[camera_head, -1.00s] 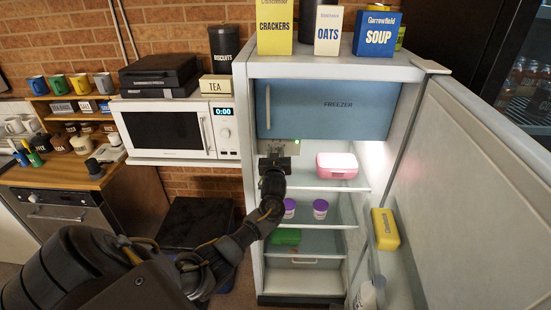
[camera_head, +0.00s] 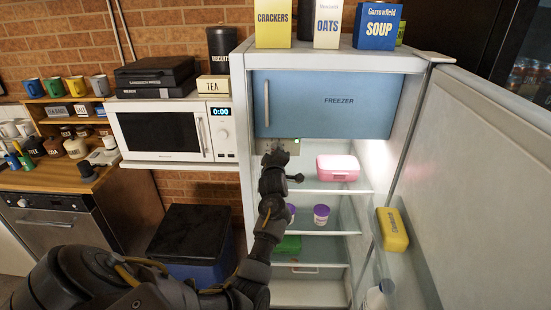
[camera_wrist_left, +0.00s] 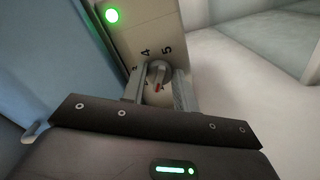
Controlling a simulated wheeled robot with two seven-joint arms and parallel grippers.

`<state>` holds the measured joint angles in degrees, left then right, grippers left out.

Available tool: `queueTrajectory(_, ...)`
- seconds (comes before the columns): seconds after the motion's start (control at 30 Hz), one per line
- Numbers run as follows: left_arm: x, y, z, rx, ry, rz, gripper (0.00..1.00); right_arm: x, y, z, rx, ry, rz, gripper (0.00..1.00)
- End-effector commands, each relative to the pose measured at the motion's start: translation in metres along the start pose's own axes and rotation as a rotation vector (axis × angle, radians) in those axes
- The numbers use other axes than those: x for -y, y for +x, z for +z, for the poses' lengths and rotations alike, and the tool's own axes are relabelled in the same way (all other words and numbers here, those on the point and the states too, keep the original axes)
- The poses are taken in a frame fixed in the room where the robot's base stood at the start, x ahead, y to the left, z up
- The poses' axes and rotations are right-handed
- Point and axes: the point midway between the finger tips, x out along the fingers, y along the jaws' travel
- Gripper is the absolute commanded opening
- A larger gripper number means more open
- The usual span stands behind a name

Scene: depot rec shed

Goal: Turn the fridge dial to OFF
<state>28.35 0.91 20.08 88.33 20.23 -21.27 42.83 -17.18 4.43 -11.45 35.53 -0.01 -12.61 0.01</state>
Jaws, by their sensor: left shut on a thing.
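The fridge dial (camera_wrist_left: 158,71) is a small grey knob with a red mark, on a pale panel (camera_wrist_left: 130,38) in the left wrist view. The red mark is on the near side of the knob. My left gripper (camera_wrist_left: 157,88) has one finger on each side of the dial and is shut on it. In the head view the left gripper (camera_head: 281,147) is at the panel just under the freezer door (camera_head: 340,105), hiding the dial. My right gripper is not in view.
A green light (camera_wrist_left: 112,15) glows on the panel. The fridge door (camera_head: 480,170) stands open at right. A pink box (camera_head: 338,168) sits on the upper shelf, right of my gripper; purple-lidded pots (camera_head: 321,214) stand below. The microwave (camera_head: 165,135) is at left.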

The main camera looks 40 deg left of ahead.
Motion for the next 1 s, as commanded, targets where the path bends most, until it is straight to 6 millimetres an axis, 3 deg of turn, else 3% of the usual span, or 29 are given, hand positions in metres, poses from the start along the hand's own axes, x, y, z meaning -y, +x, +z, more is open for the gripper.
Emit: queueTrajectory(1.0,0.000,0.001,-0.002,-0.005,-0.935,0.004,0.06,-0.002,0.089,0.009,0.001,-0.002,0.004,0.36)
